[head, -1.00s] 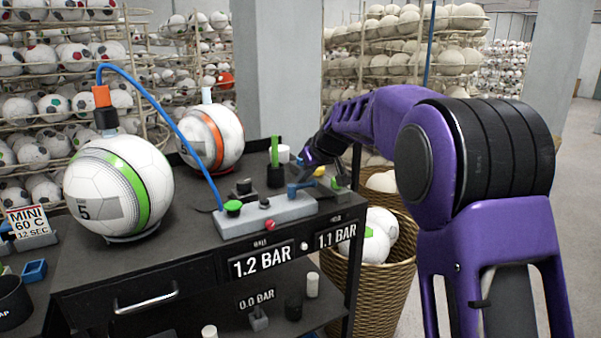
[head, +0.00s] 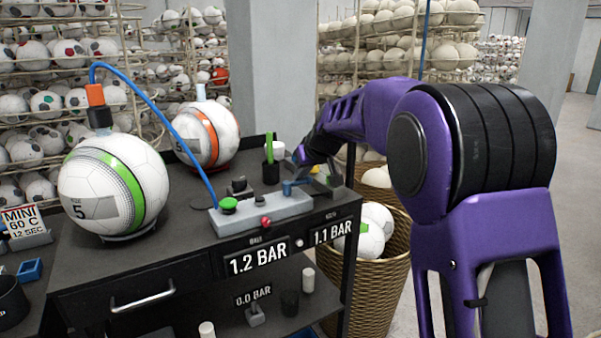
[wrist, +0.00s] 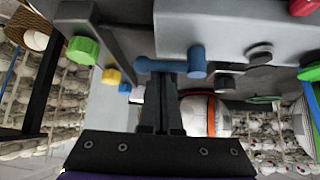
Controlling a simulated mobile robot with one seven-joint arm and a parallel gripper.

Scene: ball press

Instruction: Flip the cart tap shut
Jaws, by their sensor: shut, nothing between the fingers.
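The blue tap lever (head: 291,187) is at the right end of the grey block (head: 262,213) on the black cart's top.
A green button (head: 229,204) and red knob (head: 265,221) are on the block. A blue hose (head: 150,105) runs from there to the green-striped ball (head: 130,190). A cup with a green stick (head: 270,170) stands behind. A wicker basket (head: 372,285) is beside the cart.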

